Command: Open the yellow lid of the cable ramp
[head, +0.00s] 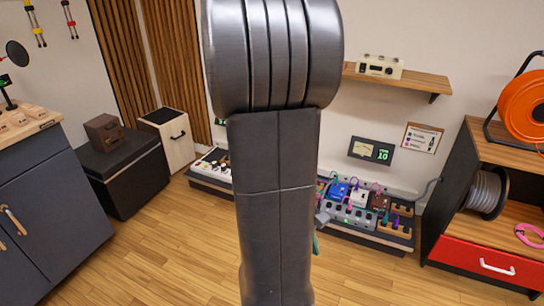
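No cable ramp and no yellow lid show in the head view. My own arm stands upright through the middle of the picture and covers the centre of the floor and part of the back wall. My gripper cannot be made out. A small grey piece and a thin green strip show at the arm's lower right edge, and I cannot tell what they belong to.
A pedalboard (367,240) lies by the back wall, partly behind my arm. A black shelf unit with a red drawer (487,266) stands right. A dark cabinet (50,200) and a black box (125,190) stand left. Wood floor is open at the lower left.

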